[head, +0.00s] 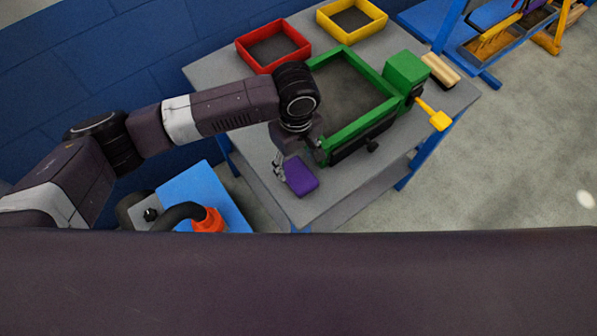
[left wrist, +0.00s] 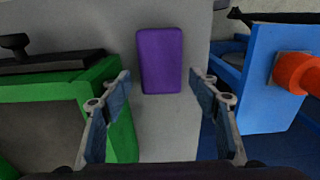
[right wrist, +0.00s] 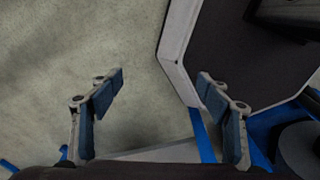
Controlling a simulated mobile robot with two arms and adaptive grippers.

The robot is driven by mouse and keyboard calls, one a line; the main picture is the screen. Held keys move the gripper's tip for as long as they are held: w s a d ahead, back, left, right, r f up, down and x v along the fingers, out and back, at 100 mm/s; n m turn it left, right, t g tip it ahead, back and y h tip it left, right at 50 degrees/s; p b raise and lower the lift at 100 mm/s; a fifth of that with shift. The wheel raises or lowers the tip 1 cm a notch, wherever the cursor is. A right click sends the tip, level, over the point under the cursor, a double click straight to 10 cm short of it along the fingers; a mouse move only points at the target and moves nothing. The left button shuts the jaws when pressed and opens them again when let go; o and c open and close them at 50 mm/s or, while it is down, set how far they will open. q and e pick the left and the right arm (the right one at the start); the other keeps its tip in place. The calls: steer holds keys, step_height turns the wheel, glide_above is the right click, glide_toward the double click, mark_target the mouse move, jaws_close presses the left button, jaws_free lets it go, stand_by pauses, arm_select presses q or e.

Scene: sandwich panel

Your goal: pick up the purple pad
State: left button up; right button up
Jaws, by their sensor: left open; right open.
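The purple pad (head: 301,176) lies flat on the grey table (head: 345,203) near its front left edge, left of the green frame. It also shows in the left wrist view (left wrist: 160,60), centred between the fingers and a little beyond their tips. My left gripper (head: 281,172) is at the pad's left side in the head view, open and empty. In the left wrist view its two fingers (left wrist: 160,82) are spread wider than the pad. My right gripper (right wrist: 161,83) is open and empty over the floor, beside a dark-topped surface with a pale edge; the pad is not in that view.
The green frame (head: 375,75) with a yellow handle (head: 434,114) stands right of the pad. A red tray (head: 242,54) and a yellow tray (head: 325,25) sit at the back. A blue panel (head: 226,190) with an orange part (head: 208,221) stands left of the table.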

mark_target(296, 170)
arm_select(q)
steer(key=f, duration=0.2)
steer(key=shift+a+f, duration=0.2)
steer(key=shift+f, duration=0.2)
steer(key=shift+f+p, duration=0.3)
steer(key=shift+f, duration=0.4)
steer(key=shift+d, duration=0.1)
steer(key=c, duration=0.9)
steer(key=shift+c, duration=0.2)
arm_select(e)
steer(key=shift+w+a+r, duration=0.1)
steer(key=shift+w+r, duration=0.2)
steer(key=shift+w, duration=0.3)
steer(key=shift+w+r, duration=0.25)
steer(key=shift+w, duration=0.3)
arm_select(q)
steer(key=shift+w+r, duration=0.1)
steer(key=shift+r, duration=0.05)
arm_select(e)
steer(key=shift+w, duration=0.1)
arm_select(q)
steer(key=shift+r, duration=0.3)
step_height(296, 170, up, 19)
steer(key=b, duration=0.1)
steer(key=shift+b, duration=0.4)
arm_select(e)
steer(key=shift+w+f, duration=0.25)
steer(key=shift+f, duration=0.65)
arm_select(q)
steer(key=shift+r, duration=0.1)
